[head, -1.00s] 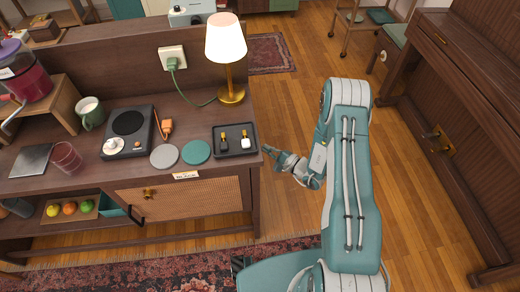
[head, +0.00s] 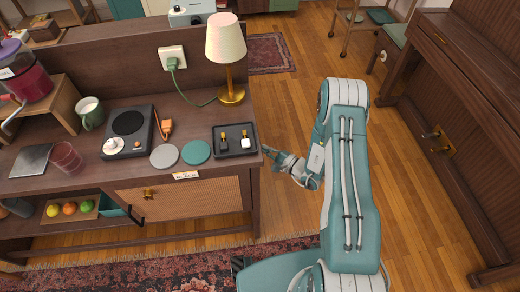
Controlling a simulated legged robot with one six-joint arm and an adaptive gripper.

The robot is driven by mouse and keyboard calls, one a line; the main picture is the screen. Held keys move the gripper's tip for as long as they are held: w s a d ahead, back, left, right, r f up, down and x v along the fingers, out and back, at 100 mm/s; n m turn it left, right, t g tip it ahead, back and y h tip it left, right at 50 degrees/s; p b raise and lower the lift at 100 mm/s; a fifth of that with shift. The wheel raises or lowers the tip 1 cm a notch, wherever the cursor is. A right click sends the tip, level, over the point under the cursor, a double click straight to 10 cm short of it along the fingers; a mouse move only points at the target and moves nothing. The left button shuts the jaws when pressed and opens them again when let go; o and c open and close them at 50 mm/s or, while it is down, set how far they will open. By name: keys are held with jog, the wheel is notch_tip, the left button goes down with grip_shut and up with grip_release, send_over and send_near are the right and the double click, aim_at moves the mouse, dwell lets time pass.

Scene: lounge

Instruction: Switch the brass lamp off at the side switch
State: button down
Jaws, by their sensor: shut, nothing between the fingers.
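The brass lamp (head: 228,62) stands at the right end of the sideboard top (head: 80,185). Its pleated shade looks plain cream and unlit. A green cord runs from it to a plug in the wall socket (head: 172,57). My gripper (head: 268,153) is shut and empty just off the sideboard's right end, near the top's edge, its fingers pointing left. I cannot make out the side switch; the sideboard's right end face is turned away. I cannot tell whether the fingertips touch the sideboard.

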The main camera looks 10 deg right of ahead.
jog(key=shift+d, duration=0.1)
jog(key=shift+d+r, duration=0.1)
jog(key=shift+d, duration=0.55)
jog(key=d, duration=0.5)
jog(key=shift+r, duration=0.35)
dwell(0.4)
